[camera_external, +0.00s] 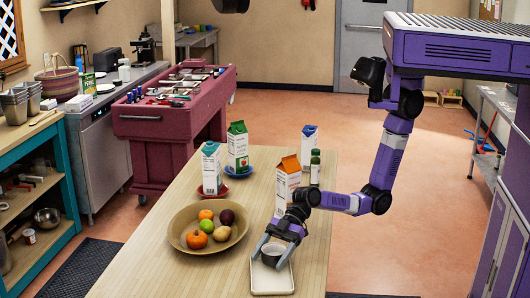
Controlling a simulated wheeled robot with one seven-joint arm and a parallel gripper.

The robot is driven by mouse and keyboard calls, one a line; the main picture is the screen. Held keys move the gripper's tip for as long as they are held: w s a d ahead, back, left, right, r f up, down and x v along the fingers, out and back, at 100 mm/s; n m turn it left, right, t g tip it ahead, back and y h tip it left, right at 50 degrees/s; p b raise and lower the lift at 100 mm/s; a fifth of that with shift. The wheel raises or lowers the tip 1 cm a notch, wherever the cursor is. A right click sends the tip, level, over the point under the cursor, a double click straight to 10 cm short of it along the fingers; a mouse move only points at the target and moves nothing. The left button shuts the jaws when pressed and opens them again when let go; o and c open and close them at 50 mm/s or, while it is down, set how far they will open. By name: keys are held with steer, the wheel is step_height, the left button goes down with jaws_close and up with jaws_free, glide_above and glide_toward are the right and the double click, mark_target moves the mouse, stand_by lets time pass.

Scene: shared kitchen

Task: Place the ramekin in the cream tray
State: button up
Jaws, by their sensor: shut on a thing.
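The ramekin (271,253) is a small dark-sided cup with a pale rim. My gripper (273,257) points down toward the front of the table and is shut on the ramekin, with a finger on each side. The cream tray (273,291) is a shallow, light rectangle on the table, directly below the ramekin in this view. I cannot tell whether the ramekin touches the tray floor or hangs just above it.
A wooden bowl (180,238) of fruit stands left of the tray. Several cartons, one an orange-topped carton (287,181), and a dark green bottle (315,168) stand farther back. The wooden table (315,265) is bare right of the tray.

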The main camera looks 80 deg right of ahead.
steer(key=shift+f, duration=0.2)
steer(key=o, duration=1.5)
steer(key=shift+d+r+p, duration=0.1)
steer(key=shift+r+p, duration=0.2)
steer(key=shift+r, duration=0.25)
steer(key=b+v, duration=0.1)
steer(key=v, duration=1)
steer(key=shift+s+d, duration=0.2)
steer(key=shift+d, duration=0.1)
